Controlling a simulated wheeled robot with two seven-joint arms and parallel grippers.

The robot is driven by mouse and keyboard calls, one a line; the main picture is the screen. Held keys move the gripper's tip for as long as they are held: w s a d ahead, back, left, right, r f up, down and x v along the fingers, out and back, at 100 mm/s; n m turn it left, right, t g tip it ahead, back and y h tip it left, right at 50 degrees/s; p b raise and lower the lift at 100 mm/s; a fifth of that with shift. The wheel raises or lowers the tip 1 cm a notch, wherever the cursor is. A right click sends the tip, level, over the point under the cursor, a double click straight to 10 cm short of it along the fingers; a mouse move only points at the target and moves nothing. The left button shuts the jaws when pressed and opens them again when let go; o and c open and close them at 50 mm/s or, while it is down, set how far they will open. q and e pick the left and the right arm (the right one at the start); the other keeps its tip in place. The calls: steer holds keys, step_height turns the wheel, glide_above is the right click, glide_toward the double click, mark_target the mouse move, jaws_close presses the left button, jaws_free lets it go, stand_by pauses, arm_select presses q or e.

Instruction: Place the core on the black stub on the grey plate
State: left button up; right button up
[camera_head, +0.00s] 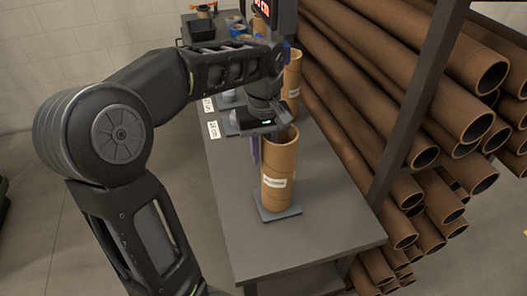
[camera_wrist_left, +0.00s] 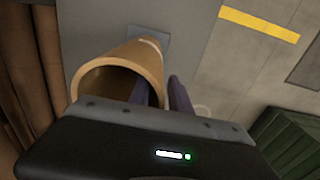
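The core (camera_head: 279,165), a brown cardboard tube with a white label, stands upright over a grey plate (camera_head: 266,212) on the table. The black stub is hidden. In the left wrist view I look into the core's open top (camera_wrist_left: 105,82), and a corner of the plate (camera_wrist_left: 152,32) shows beyond its lower end. My left gripper (camera_head: 258,150) is at the top of the core. One purple finger appears inside the opening and the other outside, with the wall between the fingertips (camera_wrist_left: 161,95). Whether they press the wall is unclear. My right gripper is not in view.
Another core (camera_head: 293,80) stands farther back on the table (camera_head: 330,225). Labelled plates, a black bin (camera_head: 201,30) and a dark device with a red display (camera_head: 284,12) are also there. A rack of long brown tubes (camera_head: 395,110) borders the right side. The near table end is clear.

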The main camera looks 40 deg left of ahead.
mark_target(264, 142)
arm_select(q)
steer(key=shift+r, duration=0.45)
step_height(264, 142, up, 3)
steer(key=shift+f, duration=0.2)
step_height(264, 142, up, 9)
steer(key=p, duration=0.7)
steer(key=shift+p, duration=0.35)
steer(key=shift+f, duration=0.1)
